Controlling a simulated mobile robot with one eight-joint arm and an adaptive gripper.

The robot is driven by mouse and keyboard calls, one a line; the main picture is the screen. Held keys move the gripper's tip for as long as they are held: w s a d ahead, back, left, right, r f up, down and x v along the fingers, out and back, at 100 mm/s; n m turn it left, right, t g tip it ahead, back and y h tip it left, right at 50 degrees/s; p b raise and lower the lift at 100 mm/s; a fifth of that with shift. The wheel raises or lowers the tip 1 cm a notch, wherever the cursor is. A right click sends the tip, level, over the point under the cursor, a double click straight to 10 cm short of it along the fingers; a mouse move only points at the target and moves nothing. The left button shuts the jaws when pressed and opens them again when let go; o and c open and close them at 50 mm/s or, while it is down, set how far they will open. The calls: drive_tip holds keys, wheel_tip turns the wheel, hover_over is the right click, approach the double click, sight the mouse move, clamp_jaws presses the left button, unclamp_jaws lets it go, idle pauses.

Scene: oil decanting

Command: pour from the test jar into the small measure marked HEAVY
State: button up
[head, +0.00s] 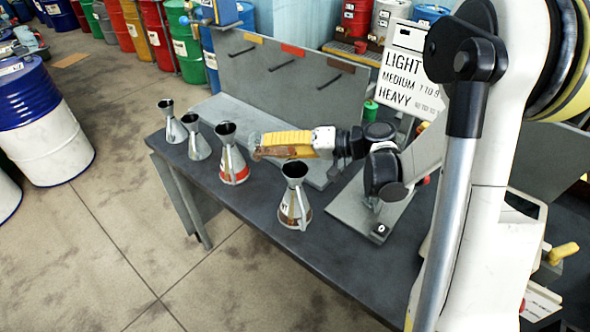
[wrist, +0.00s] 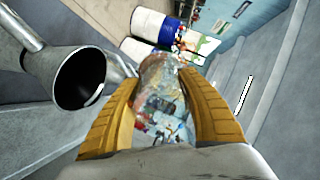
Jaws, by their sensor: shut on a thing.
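My gripper (head: 262,148), with yellow fingers, is shut on the clear glass test jar (wrist: 163,100). It holds the jar above the bench, close beside a metal measure with a red band (head: 233,172). In the wrist view a measure's dark open mouth (wrist: 80,78) lies just left of the jar. Whether the jar holds liquid is unclear. A nearer measure (head: 294,205) has a partly turned label and a brownish band; its lettering is too small to read surely. Two more measures (head: 173,128) (head: 197,143) stand farther left. No HEAVY mark is clearly legible on any measure.
The dark bench (head: 270,225) has bare room at its front. A grey upright panel (head: 285,85) with coloured tags stands behind. A sign (head: 412,80) lists LIGHT, MEDIUM and HEAVY. Drums (head: 40,120) stand on the floor to the left and along the back.

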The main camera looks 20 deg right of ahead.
drive_tip(key=shift+d+r+y+b, duration=0.15)
drive_tip(key=shift+y+b, duration=0.25)
drive_tip(key=shift+b, duration=0.4)
idle(0.4)
drive_tip(key=shift+s+d+f+t+y+b, duration=0.15)
drive_tip(key=shift+f+t+y+b, duration=0.45)
drive_tip(key=shift+b, duration=1.6)
drive_tip(key=shift+s+r+t+y+b, duration=0.1)
drive_tip(key=shift+r+t+y+b, duration=0.3)
drive_tip(key=shift+r+y+b, duration=0.45)
drive_tip(key=shift+r+h+p, duration=0.15)
drive_tip(key=shift+h+p, duration=0.1)
drive_tip(key=shift+p, duration=0.3)
